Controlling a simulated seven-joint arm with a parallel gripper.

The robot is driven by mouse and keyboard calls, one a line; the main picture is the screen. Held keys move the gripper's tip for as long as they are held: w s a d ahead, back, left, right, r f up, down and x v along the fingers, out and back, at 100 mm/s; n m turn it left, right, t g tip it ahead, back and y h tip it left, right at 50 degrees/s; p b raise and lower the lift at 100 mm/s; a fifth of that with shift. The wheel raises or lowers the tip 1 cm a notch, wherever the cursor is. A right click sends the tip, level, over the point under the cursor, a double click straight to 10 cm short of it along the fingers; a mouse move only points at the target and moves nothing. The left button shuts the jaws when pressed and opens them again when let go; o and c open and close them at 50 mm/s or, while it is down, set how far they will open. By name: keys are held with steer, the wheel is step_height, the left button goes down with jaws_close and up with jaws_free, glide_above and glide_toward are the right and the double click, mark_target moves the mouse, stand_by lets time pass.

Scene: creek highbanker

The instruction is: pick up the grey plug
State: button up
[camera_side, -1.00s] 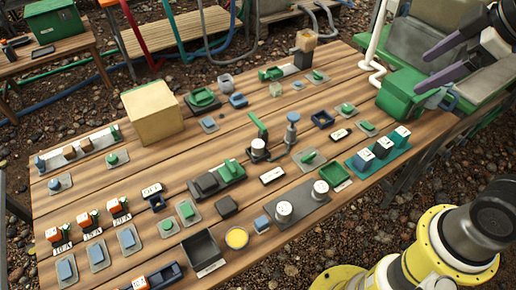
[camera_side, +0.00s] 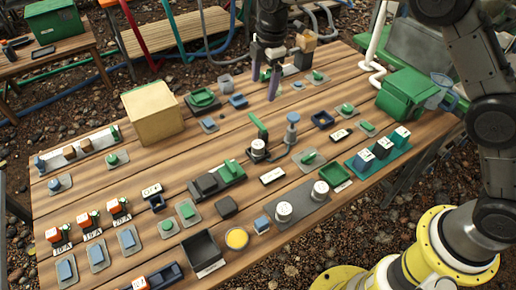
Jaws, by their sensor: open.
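My gripper (camera_side: 264,86) hangs over the far middle of the wooden table, pointing down. Its two purple fingers are apart, with nothing visible held between them. A small grey piece (camera_side: 225,82) with a hollow-looking top stands on the table just left of the fingers, apart from them. It may be the grey plug, but it is too small to be sure. The fingers partly cover the small parts behind them, and I cannot tell whether the tips touch the table.
A tan box (camera_side: 152,112) stands at the left. An upright blue-grey handle (camera_side: 292,128) and a black-based green lever (camera_side: 258,140) rise in the middle. A green machine (camera_side: 405,95) stands at the right. Many small parts crowd the table (camera_side: 190,150).

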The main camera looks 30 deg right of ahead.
steer(key=g, duration=0.1)
glide_toward(258, 144)
steer(key=shift+n, duration=0.3)
steer(key=f, duration=0.4)
steer(key=shift+w+a, duration=0.1)
steer(key=shift+a, duration=0.15)
steer(key=shift+d+f, duration=0.1)
steer(key=shift+f, duration=3.1)
steer(key=shift+r, duration=0.1)
jaws_close()
